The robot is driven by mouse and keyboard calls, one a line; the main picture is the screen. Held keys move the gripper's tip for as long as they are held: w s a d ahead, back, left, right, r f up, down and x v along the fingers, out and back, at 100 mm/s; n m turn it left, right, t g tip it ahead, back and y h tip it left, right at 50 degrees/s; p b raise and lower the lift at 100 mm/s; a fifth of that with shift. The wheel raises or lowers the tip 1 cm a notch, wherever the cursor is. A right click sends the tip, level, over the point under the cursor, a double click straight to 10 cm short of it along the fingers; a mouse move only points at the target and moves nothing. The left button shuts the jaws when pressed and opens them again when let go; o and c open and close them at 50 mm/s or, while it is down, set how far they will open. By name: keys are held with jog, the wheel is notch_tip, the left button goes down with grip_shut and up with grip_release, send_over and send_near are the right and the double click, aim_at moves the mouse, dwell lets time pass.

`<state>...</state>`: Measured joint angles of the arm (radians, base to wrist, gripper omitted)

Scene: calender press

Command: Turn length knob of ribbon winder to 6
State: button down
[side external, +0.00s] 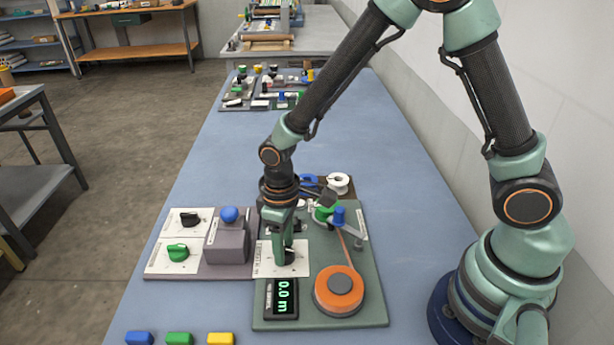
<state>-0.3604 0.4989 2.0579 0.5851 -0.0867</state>
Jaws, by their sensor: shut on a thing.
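The ribbon winder (375,300) is a green board on the blue table. Its white dial plate (264,266) lies at the board's left, and a dark length knob (290,258) on it is mostly hidden by my gripper. My gripper (286,258) points down over the plate and is shut on the length knob. The knob's pointer setting cannot be read. A black display (282,298) below the plate reads 0.0 m in green. An orange spool (339,291) sits at the board's lower right, with an orange ribbon running up to a blue-topped post (339,216).
Left of the winder are a panel with a black knob (190,219), a green knob (178,251) and a grey box with a blue ball (229,214). Blue, green and yellow blocks (179,338) lie at the front. A white ring (338,182) lies behind; the table's middle is clear.

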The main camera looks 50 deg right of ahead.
jog(key=m, duration=0.4)
jog(key=shift+m, duration=0.4)
jog(key=m, duration=1)
jog(key=shift+m, duration=0.4)
jog(key=m, duration=0.4)
jog(key=shift+m, duration=0.3)
jog(key=shift+c, duration=1.6)
grip_release()
